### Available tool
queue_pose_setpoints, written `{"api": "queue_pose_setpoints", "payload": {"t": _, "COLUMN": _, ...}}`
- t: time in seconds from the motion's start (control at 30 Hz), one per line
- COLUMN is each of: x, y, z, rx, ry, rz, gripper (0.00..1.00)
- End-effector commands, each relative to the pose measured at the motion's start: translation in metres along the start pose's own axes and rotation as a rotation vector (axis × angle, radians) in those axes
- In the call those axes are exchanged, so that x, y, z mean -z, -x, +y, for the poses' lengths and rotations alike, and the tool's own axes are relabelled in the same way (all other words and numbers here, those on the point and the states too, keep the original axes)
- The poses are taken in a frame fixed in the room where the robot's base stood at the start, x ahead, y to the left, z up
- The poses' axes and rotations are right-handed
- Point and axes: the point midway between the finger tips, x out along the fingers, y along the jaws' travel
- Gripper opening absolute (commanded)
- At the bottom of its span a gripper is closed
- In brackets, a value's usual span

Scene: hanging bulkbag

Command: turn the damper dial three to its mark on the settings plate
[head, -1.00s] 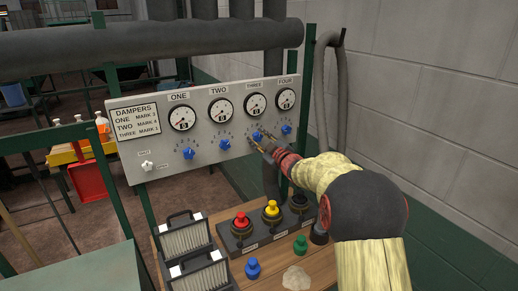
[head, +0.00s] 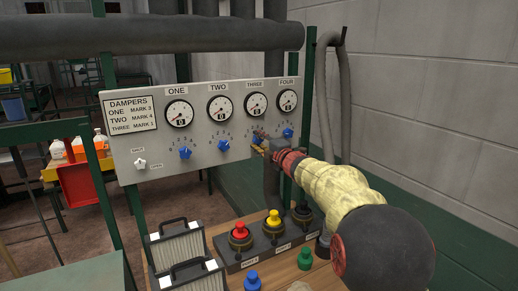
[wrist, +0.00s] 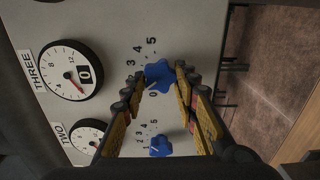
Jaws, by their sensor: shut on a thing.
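The settings plate (head: 131,114) at the panel's left reads one mark 3, two mark 4, three mark 1. My gripper (head: 260,141) is at damper dial three below the gauge marked three (head: 255,105); it largely hides the dial in the head view. In the wrist view, blue dial three (wrist: 158,73) sits between the fingers of my gripper (wrist: 157,82), which are shut on it. Its white pointer is near 0 on a scale up to 5. The gauge marked three (wrist: 70,70) shows a 0 in its window.
Blue dials one (head: 185,152), two (head: 224,144) and four (head: 288,132) flank dial three on the grey panel (head: 160,165). A white switch (head: 140,163) is at lower left. Below stand red (head: 240,230) and yellow (head: 273,218) knobs and filter boxes (head: 179,245).

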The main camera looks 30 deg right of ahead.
Motion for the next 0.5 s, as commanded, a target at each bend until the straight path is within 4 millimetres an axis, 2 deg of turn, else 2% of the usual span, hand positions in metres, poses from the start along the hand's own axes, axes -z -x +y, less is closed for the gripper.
{"api": "queue_pose_setpoints", "payload": {"t": 0.2, "x": 0.0006, "y": -0.0002, "z": -0.0033, "rx": 0.001, "ry": 0.084, "rz": 0.001, "gripper": 0.04}}
{"api": "queue_pose_setpoints", "payload": {"t": 0.5, "x": 0.0006, "y": -0.0002, "z": -0.0025, "rx": 0.003, "ry": 0.122, "rz": 0.002, "gripper": 0.04}}
